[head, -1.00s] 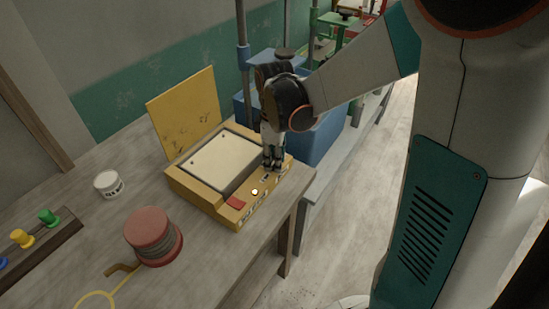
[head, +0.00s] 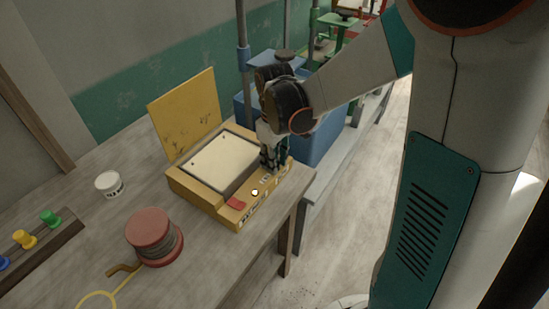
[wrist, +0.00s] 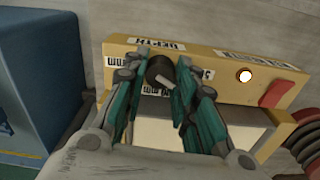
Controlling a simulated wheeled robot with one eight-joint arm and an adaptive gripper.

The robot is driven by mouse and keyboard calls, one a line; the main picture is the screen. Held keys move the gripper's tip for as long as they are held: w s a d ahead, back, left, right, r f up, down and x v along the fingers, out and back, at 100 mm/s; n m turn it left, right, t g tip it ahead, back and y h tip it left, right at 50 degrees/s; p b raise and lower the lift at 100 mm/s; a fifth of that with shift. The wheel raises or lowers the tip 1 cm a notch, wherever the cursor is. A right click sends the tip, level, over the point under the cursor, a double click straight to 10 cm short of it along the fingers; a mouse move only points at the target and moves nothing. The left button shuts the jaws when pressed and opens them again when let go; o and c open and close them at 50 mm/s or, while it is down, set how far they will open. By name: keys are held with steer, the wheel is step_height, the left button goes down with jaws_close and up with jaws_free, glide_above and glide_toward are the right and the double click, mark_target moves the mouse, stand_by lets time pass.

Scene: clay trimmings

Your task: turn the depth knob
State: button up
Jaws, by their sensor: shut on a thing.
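The yellow box (head: 188,193) sits near the table's right edge with its yellow lid (head: 185,112) raised and a pale plate (head: 220,162) on top. The dark round depth knob (wrist: 158,69) is on its front strip below a "DEPTH" label (wrist: 157,44) in the wrist view. A pale pointer (wrist: 165,82) slants from the knob. Labels ending in "mm" lie around it, partly hidden by the fingers. My gripper (head: 268,165) points down at the strip. In the wrist view my gripper (wrist: 163,60) is shut with its fingers on either side of the knob.
A lit round lamp (wrist: 245,76) and a red switch (wrist: 277,93) share the strip. A red spool (head: 152,235), a white jar (head: 109,184) and a rack of coloured knobs (head: 35,240) stand on the table. A blue bin (head: 320,138) stands beyond it.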

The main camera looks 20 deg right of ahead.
steer(key=m, duration=0.6)
steer(key=shift+m, duration=0.3)
steer(key=m, duration=0.5)
steer(key=shift+m+p, duration=0.3)
steer(key=shift+p, duration=0.1)
steer(key=o, duration=1.1)
steer(key=shift+r, duration=4)
